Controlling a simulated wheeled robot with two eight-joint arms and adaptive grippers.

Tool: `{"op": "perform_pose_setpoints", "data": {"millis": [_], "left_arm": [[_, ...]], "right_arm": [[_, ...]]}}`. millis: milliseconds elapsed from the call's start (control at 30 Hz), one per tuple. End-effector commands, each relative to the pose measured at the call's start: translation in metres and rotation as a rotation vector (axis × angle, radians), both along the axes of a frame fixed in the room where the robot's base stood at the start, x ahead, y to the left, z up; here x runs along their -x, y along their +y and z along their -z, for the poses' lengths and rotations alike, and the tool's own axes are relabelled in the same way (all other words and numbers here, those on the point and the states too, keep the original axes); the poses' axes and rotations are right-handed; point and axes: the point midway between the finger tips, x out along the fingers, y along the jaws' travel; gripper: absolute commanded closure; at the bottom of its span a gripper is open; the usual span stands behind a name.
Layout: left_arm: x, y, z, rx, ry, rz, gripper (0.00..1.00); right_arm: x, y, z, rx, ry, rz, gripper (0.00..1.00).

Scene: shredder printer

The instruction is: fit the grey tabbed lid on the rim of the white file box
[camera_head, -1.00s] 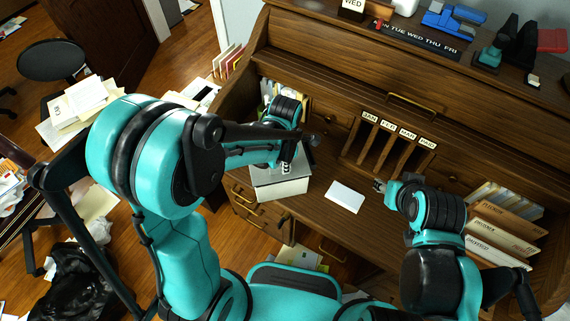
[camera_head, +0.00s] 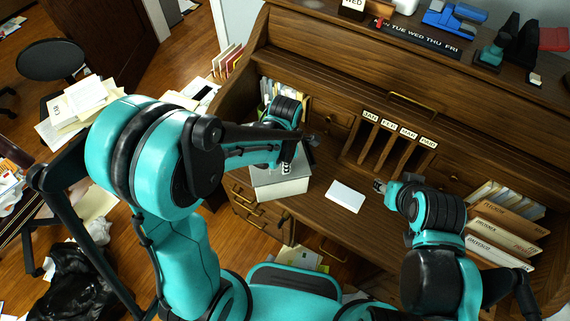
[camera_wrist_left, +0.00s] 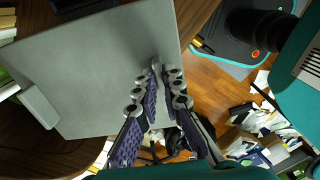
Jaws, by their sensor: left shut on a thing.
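The grey lid (camera_head: 301,160) lies over the top of the white file box (camera_head: 281,189), which stands on the left part of the desk. My left gripper (camera_head: 286,168) is above it and covers part of it. In the left wrist view the lid (camera_wrist_left: 85,75) is a wide, flat grey plate, and my left gripper (camera_wrist_left: 156,90) is shut on the tab (camera_wrist_left: 157,69) at its edge. The lid hides the box rim, so I cannot tell whether it is fully seated. My right gripper (camera_head: 380,186) is over the desk to the right, too small to read.
A white paper stack (camera_head: 345,196) lies on the desk between the grippers. A wooden sorter (camera_head: 388,145) with labelled slots stands behind it. Folders (camera_head: 500,235) are at the right. Upright files (camera_head: 270,93) stand behind the box. The desk's left edge is close to the box.

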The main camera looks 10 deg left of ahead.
Motion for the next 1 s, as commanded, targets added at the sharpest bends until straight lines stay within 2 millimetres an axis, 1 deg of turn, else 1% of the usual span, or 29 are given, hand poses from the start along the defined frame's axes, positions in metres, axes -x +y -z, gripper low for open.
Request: {"op": "perform_pose_setpoints", "data": {"millis": [567, 600, 667, 1000], "left_arm": [[0.000, 0.000, 0.019, 0.000, 0.000, 0.000, 1.00], [0.000, 0.000, 0.018, 0.000, 0.000, 0.000, 0.84], [0.000, 0.000, 0.017, 0.000, 0.000, 0.000, 0.69], [0.000, 0.000, 0.015, 0.000, 0.000, 0.000, 0.68]], "right_arm": [[0.000, 0.000, 0.017, 0.000, 0.000, 0.000, 0.59], [0.000, 0.000, 0.016, 0.000, 0.000, 0.000, 0.59], [0.000, 0.000, 0.015, 0.000, 0.000, 0.000, 0.59], [0.000, 0.000, 0.015, 0.000, 0.000, 0.000, 0.59]]}}
